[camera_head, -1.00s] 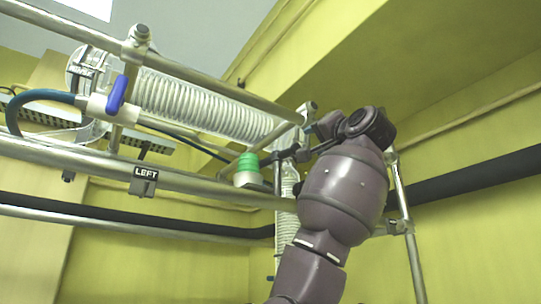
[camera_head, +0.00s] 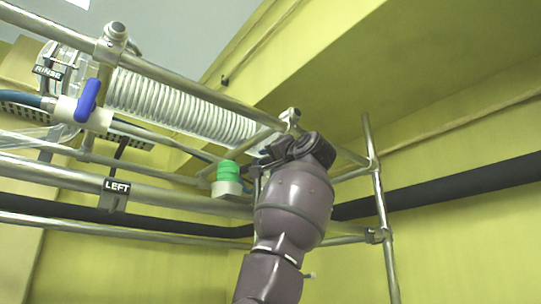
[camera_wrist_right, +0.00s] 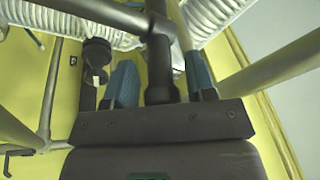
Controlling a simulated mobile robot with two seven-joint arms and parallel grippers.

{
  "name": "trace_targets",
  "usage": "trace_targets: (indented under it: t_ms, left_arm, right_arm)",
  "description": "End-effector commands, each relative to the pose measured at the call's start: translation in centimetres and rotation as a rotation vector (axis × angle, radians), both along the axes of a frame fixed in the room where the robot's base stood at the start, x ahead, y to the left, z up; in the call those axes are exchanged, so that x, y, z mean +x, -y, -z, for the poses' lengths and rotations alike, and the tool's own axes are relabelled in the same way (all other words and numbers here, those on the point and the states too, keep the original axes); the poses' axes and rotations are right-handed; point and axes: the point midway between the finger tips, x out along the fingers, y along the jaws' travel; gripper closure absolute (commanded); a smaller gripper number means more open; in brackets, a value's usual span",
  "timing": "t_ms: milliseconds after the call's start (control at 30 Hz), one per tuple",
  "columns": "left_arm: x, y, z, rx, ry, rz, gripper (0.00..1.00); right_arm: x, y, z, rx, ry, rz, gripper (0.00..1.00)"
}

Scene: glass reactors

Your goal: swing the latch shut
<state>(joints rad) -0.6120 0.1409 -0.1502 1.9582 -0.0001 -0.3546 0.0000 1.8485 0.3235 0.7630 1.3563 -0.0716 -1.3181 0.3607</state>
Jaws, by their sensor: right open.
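My right gripper (camera_wrist_right: 158,62) is open in the wrist view, with one blue-grey finger on each side of a dark upright rod (camera_wrist_right: 160,70). I cannot tell whether the fingers touch it. Left of the fingers is a dark knobbed part (camera_wrist_right: 97,58) with a pale piece on it. I cannot make out for sure which part is the latch. In the head view my right wrist (camera_head: 305,150) is raised beside the pipe frame, and the fingertips are mostly hidden. My left gripper is not in view.
Steel pipes (camera_head: 190,83) cross the area, with a clear coil tube (camera_head: 180,105) behind them. A vertical pole (camera_head: 383,230) stands right of my arm.

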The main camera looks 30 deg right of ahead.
Motion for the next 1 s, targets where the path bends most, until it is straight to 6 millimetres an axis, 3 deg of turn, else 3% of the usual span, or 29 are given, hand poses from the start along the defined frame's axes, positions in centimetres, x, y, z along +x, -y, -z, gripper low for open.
trace_targets:
  t_ms: [433, 767, 1000]
  left_arm:
    - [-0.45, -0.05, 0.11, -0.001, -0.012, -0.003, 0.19]
    - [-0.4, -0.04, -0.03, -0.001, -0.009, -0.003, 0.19]
    - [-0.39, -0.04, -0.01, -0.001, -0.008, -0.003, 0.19]
  right_arm:
    - [0.93, 0.02, -0.23, 0.0, 0.001, 0.001, 0.49]
    - [0.91, 0.02, -0.23, 0.0, 0.001, 0.001, 0.98]
    - [0.83, 0.06, -0.22, 0.0, 0.001, 0.0, 1.0]
